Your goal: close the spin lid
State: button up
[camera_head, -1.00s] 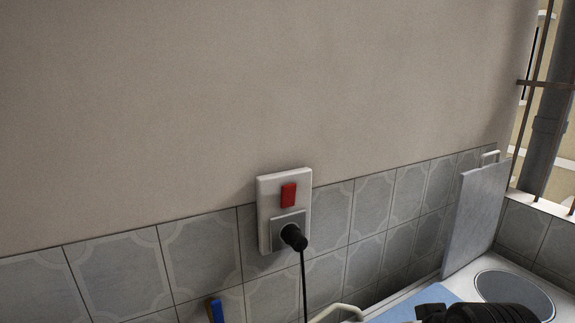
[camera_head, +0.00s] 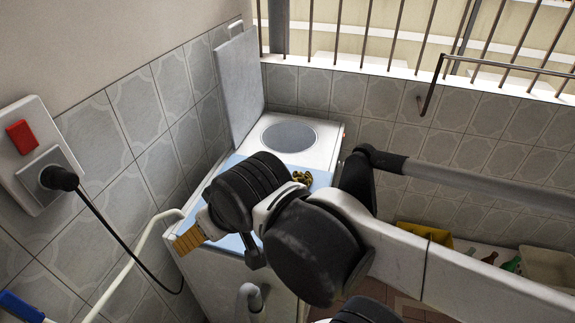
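The spin lid (camera_head: 238,85) is a flat grey panel standing upright at the back left of a white machine (camera_head: 325,145), near the tiled wall. A round grey disc (camera_head: 289,136) lies uncovered in the machine's top in front of it. A light blue panel (camera_head: 226,164) covers the nearer part of the top, partly hidden by my arm. My arm reaches in from the right over the machine.
A wall socket (camera_head: 38,150) with a black plug and hanging cable is at the left. A pale hose (camera_head: 130,262) runs along the machine's left side. Barred windows (camera_head: 400,40) are behind. A yellow container (camera_head: 425,235), bottles and a pale basin (camera_head: 548,268) lie at right.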

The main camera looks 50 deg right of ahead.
aim_at(237, 62)
jog(key=l+z, duration=0.1)
jog(key=l, duration=0.4)
jog(key=k+l+z, duration=0.1)
jog(key=l, duration=0.45)
jog(key=i+l+z, duration=0.1)
jog(key=l, duration=0.4)
